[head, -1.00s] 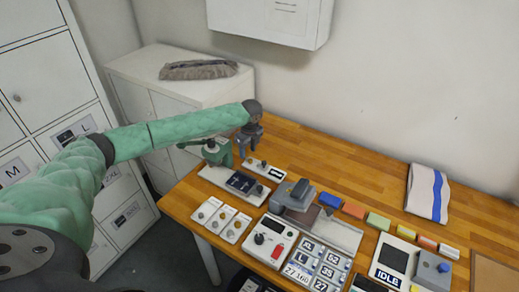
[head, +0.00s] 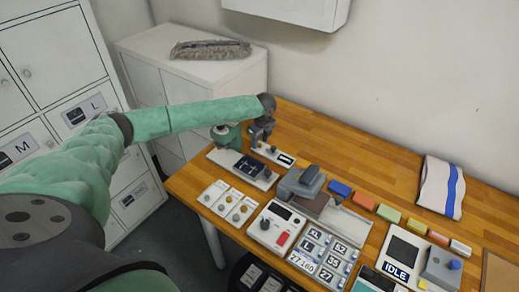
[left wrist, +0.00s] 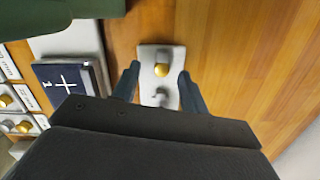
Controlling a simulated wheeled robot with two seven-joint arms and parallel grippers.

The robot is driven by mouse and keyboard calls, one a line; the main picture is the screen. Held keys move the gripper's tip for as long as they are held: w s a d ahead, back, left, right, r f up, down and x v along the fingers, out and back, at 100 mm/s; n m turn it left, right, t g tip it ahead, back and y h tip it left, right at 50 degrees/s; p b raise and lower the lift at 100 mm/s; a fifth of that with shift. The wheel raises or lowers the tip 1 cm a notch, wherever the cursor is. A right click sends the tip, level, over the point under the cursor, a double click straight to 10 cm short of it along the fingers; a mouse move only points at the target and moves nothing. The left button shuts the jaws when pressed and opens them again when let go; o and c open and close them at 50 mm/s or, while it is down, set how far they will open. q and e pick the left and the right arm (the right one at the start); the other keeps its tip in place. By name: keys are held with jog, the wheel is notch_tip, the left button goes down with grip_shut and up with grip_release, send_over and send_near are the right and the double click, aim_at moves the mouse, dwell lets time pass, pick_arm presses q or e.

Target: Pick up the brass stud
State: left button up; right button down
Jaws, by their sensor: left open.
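A brass stud (left wrist: 161,70) sits on a small light-grey plate (left wrist: 167,52) in the left wrist view. A grey knob-like piece (left wrist: 160,97) is beside it on the same plate. My left gripper (left wrist: 158,84) is open, with one finger on each side of the plate and nothing held. In the head view my left gripper (head: 261,139) points down just above the plate (head: 287,160) near the back left of the table. The stud is too small and partly covered there to make out clearly. My right gripper is not in view.
A green hand press (head: 228,136) and a dark blue pad (head: 250,167) stand close to the left gripper. Small trays with studs (head: 227,200) lie in front. A grey device (head: 300,183) is to the right. The wooden table behind is clear.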

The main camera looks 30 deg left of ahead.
pick_arm(q)
jog(key=shift+w+a+f, duration=0.1)
jog(key=shift+w+f, duration=0.1)
jog(key=shift+f, duration=0.35)
jog(key=shift+s, duration=0.1)
grip_shut()
jog(key=shift+r, duration=0.15)
